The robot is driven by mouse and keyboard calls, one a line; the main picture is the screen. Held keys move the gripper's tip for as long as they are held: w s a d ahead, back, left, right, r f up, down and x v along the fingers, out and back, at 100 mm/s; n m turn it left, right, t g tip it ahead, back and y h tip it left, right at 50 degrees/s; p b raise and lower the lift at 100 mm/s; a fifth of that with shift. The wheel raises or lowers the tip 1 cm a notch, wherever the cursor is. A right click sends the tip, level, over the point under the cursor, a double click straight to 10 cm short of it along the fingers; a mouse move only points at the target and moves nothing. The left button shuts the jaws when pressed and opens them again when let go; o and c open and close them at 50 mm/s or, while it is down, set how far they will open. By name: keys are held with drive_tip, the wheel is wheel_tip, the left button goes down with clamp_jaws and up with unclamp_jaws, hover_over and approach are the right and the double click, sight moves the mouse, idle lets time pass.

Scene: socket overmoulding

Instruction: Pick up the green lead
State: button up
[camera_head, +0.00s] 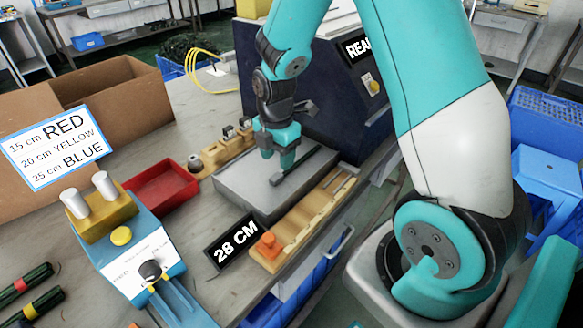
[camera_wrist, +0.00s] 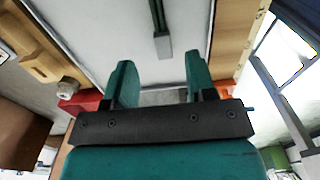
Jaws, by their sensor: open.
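My gripper (camera_head: 287,158) is open and empty, low above a flat grey plate (camera_head: 236,185) on the bench. In the wrist view its two teal fingers (camera_wrist: 160,80) stand apart with nothing between them. Two dark green lead-like pieces, one with a red band (camera_head: 22,285) and one with a yellow band (camera_head: 36,306), lie at the lower left, far from my gripper.
A wooden rack (camera_head: 290,228) with an orange block runs along the bench's front edge, by a "28 CM" sign (camera_head: 232,241). A red tray (camera_head: 160,190), a blue-and-yellow device (camera_head: 140,265) and a cardboard box (camera_head: 120,100) stand left. A dark machine (camera_head: 340,100) stands behind the plate.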

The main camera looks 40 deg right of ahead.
sight(279, 175)
wheel_tip(279, 175, down, 5)
drive_tip(key=shift+s+f, duration=0.1)
drive_tip(key=shift+s, duration=0.05)
clamp_jaws()
idle(0.4)
